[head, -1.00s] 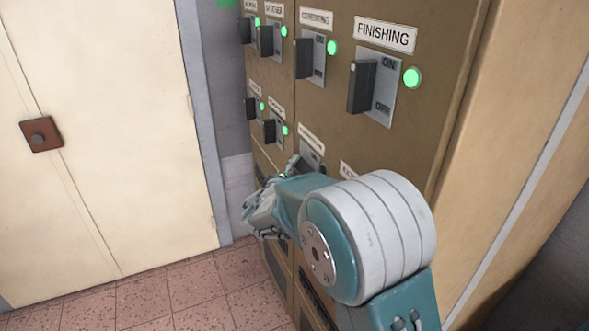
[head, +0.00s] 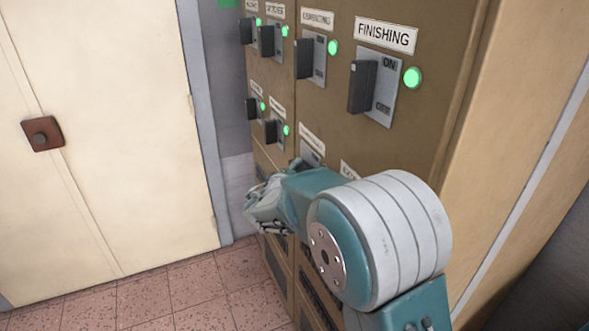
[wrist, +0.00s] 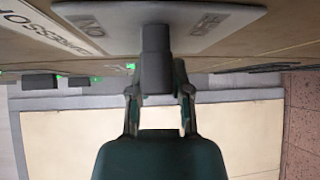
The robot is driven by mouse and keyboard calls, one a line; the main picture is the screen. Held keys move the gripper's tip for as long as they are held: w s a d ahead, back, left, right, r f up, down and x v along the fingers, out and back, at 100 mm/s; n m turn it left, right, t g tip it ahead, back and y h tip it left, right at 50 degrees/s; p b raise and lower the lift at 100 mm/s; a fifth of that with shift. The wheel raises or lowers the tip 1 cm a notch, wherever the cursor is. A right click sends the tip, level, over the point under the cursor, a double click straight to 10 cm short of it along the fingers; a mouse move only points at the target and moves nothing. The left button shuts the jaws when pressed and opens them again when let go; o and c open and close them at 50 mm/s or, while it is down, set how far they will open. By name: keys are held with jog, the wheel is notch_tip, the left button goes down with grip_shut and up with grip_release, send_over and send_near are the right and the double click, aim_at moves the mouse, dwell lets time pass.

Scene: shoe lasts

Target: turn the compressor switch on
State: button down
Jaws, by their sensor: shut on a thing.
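The compressor switch handle (wrist: 156,68) is a dark grey block standing out from its pale plate (wrist: 110,22) in the wrist view. ON shows at the left of the plate and OFF at the right, both upside down. My gripper (wrist: 159,88) is shut on the handle, with one finger on each side. In the head view my gripper (head: 268,208) is low at the cabinet front, and my arm hides the handle there. I see no lamp for this switch.
The brown cabinet (head: 425,100) carries several other dark switches with lit green lamps, including the FINISHING switch (head: 361,88), above my arm. A cream double door (head: 110,130) stands at the left. Tiled floor (head: 180,295) lies clear below it.

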jog(key=n+g, duration=0.1)
jog(key=g, duration=0.1)
jog(key=n+g, duration=0.1)
jog(key=shift+d+f+n+g, duration=0.15)
jog(key=shift+d+n+g, duration=0.1)
jog(key=shift+n+g, duration=0.05)
jog(key=n+g, duration=0.1)
jog(key=g, duration=0.2)
jog(key=shift+n, duration=0.4)
jog(key=n+g+h, duration=0.1)
jog(key=n+g, duration=0.1)
jog(key=g, duration=0.1)
jog(key=shift+n+g+h, duration=0.4)
jog(key=shift+n+g, duration=0.4)
jog(key=shift+g, duration=0.5)
jog(key=shift+a, duration=0.1)
jog(key=c, duration=0.6)
grip_release()
jog(key=shift+w, duration=0.1)
jog(key=shift+o, duration=0.2)
